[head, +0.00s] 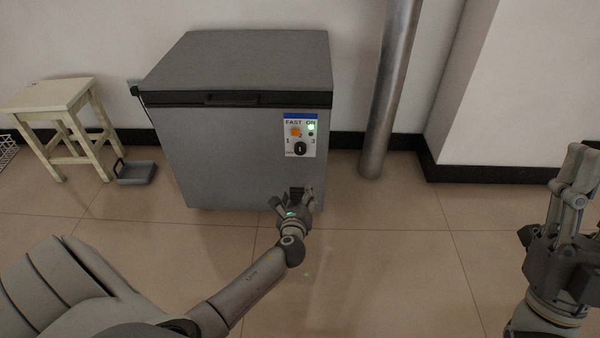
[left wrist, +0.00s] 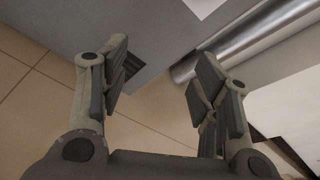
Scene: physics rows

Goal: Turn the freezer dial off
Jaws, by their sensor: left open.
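The grey chest freezer (head: 225,150) stands against the wall with its lid shut. Its control panel (head: 290,133) on the front, at the right, has a blue strip, an orange square, a lit green light and numbers. The black round dial (head: 300,148) is low on the panel, with a pale mark that looks roughly upright. My left gripper (head: 292,198) is open and empty in front of the freezer, below the dial and apart from it. In the left wrist view its fingers (left wrist: 158,85) are spread, with the freezer front (left wrist: 150,35) beyond. My right gripper (head: 577,165) is at the right edge, away from the freezer.
A metal pipe (head: 390,90) rises right of the freezer, near a white wall corner (head: 510,90). A cream stool (head: 50,98) and a small grey tray (head: 137,173) are at the left. The tiled floor in front is clear.

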